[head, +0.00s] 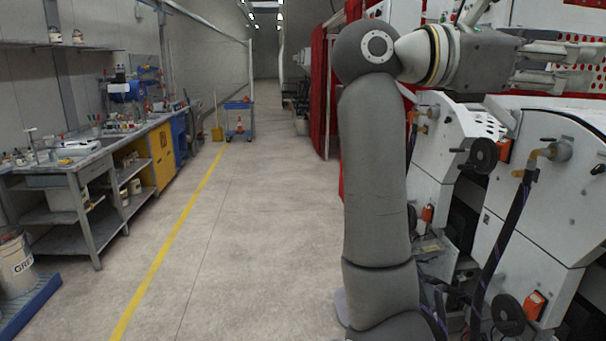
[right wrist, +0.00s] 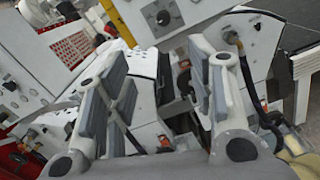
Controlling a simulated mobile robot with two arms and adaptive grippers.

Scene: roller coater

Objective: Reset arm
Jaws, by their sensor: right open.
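My right arm rises in the right half of the head view, bends at the top and points right. My right gripper (head: 567,65) is at the upper right, in front of the white coater machine (head: 440,135). In the right wrist view its two padded fingers (right wrist: 160,95) stand apart with nothing between them. The machine's white panels, knobs and hoses show behind the fingers there, tilted. How far the fingers are from the machine I cannot tell. My left gripper is not in view.
A workbench (head: 88,158) with tools stands along the left wall, with a yellow cabinet (head: 162,158). A blue cart (head: 238,122) and red curtains (head: 319,90) stand farther back. The concrete floor (head: 250,230) with its yellow line is clear in the middle.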

